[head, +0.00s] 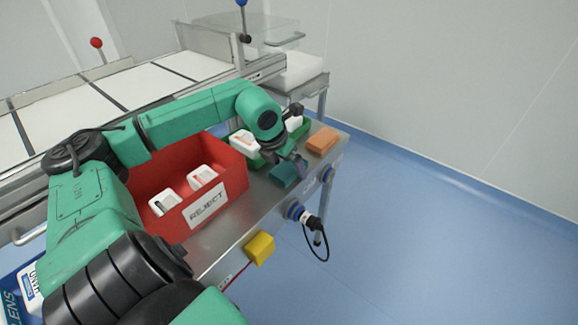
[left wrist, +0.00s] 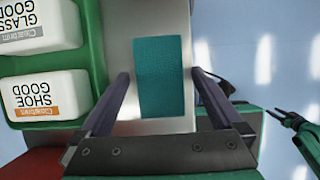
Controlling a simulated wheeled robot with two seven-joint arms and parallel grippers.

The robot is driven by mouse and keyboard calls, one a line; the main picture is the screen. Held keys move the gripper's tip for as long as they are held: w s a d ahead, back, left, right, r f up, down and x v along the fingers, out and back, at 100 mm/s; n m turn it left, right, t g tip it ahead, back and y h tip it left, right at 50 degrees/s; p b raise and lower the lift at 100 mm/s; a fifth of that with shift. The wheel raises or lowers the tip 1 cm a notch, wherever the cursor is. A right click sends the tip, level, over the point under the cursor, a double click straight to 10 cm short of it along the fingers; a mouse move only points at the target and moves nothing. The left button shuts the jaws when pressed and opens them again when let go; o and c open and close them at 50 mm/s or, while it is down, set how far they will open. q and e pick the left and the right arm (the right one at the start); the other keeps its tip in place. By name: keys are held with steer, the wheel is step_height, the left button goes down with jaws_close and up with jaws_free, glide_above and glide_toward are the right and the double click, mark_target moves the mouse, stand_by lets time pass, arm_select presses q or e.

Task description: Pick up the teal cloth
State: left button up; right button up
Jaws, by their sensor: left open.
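The teal cloth (head: 283,176) lies as a flat folded block on the steel table top, near its front edge. In the left wrist view the cloth (left wrist: 159,80) shows as a rectangle, centred between the fingers. My left gripper (head: 291,163) is over the cloth, pointing down. Its two fingers (left wrist: 159,74) stand apart, one on each side of the cloth with a gap to it, and hold nothing. A green and dark part, probably my right gripper (left wrist: 291,117), shows at the right edge of the left wrist view; its jaws are unclear.
A red REJECT box (head: 236,178) with white packs stands left of the cloth. A green tray (left wrist: 92,45) with white packs stands beside it. An orange block (head: 322,140) lies behind. A yellow block (head: 260,248) sits at the table's front edge. Open floor lies to the right.

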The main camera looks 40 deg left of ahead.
arm_select(q)
steer(key=shift+f, duration=0.1)
arm_select(e)
steer(key=shift+f, duration=0.15)
arm_select(q)
steer(key=c, duration=1.4)
steer(key=shift+r+p, duration=0.35)
step_height(320, 180, up, 7)
steer(key=shift+w+f+p, duration=0.1)
steer(key=shift+p, duration=0.95)
step_height(320, 180, up, 6)
steer(key=p, duration=0.3)
step_height(320, 180, up, 7)
steer(key=p, duration=0.2)
glide_above(288, 167)
arm_select(e)
steer(key=s+d+r, duration=0.2)
steer(key=s+r, duration=0.1)
steer(key=s, duration=0.5)
steer(key=shift+s, duration=0.4)
